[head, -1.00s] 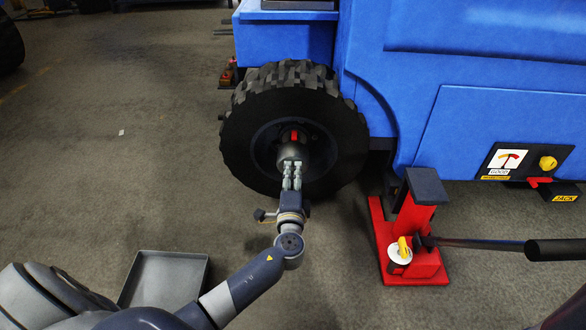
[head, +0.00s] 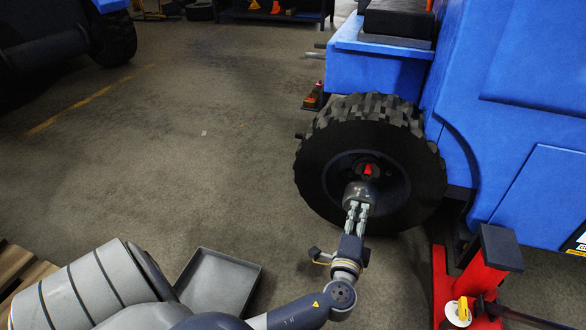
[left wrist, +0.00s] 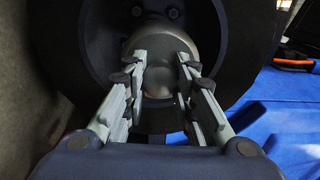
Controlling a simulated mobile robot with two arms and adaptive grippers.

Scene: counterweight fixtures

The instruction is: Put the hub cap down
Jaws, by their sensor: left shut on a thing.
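The hub cap (head: 360,192) is a grey metal dome. It is in front of the middle of the black wheel (head: 318,172) of the blue vehicle, with a red part (head: 367,169) just above it. My left gripper (head: 357,208) is shut on the hub cap, its fingers reaching toward the wheel. In the left wrist view the hub cap (left wrist: 160,42) sits between the fingertips (left wrist: 160,72), with the dark rim behind it. I cannot tell whether it touches the wheel. My right gripper is not in view.
An empty grey tray (head: 218,284) lies on the floor at the lower left of the wheel. A red jack (head: 486,275) with a long handle stands at the right, near the blue vehicle (head: 545,110). A wooden pallet (head: 22,268) is at the left edge. The floor left of the wheel is clear.

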